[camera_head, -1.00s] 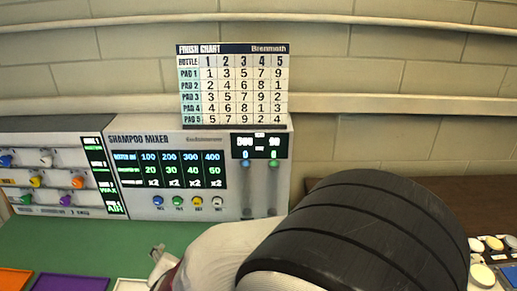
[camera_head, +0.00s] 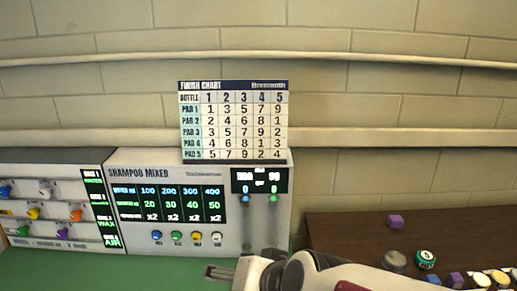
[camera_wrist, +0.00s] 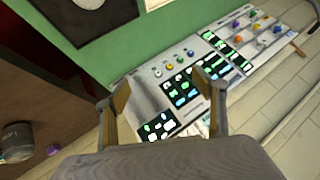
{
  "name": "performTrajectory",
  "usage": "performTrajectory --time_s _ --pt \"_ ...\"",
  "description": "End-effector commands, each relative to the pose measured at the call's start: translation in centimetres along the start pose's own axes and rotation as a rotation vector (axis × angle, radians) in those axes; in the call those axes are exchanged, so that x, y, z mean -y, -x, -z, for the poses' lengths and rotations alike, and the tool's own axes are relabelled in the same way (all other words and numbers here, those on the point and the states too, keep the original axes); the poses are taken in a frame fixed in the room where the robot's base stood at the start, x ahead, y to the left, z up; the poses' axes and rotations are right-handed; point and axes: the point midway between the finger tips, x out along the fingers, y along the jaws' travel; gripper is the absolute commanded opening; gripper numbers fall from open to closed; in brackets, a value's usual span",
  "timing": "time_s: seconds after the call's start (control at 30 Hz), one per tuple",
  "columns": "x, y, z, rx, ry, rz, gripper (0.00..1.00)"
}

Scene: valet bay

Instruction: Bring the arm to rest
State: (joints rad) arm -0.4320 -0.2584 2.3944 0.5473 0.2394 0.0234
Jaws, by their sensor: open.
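My gripper (camera_head: 222,271) is at the bottom middle of the head view, above the green surface in front of the shampoo mixer. My arm reaches in from the lower right. In the wrist view my gripper (camera_wrist: 168,100) shows two fingers spread apart with nothing between them. Beyond the fingers is the face of the shampoo mixer (camera_wrist: 172,72). The mixer (camera_head: 135,172) stands upright in the head view, with a dark display panel and a row of coloured buttons.
A finish chart (camera_head: 235,120) stands on top of the mixer. A panel with coloured knobs (camera_head: 50,200) is at the left.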

Motion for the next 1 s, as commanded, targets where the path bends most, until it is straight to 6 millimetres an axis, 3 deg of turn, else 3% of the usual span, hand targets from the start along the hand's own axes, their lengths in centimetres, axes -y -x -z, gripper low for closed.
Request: performTrajectory --time_s 0.27,0.7,1.0 --pt "-5.0 5.5 -1.1 0.037 0.086 -0.088 0.7" --pt "-13.9 14.2 -5.5 0.121 0.172 -0.325 0.7" --pt "-17.2 17.5 -7.8 0.163 0.181 -0.438 0.7"
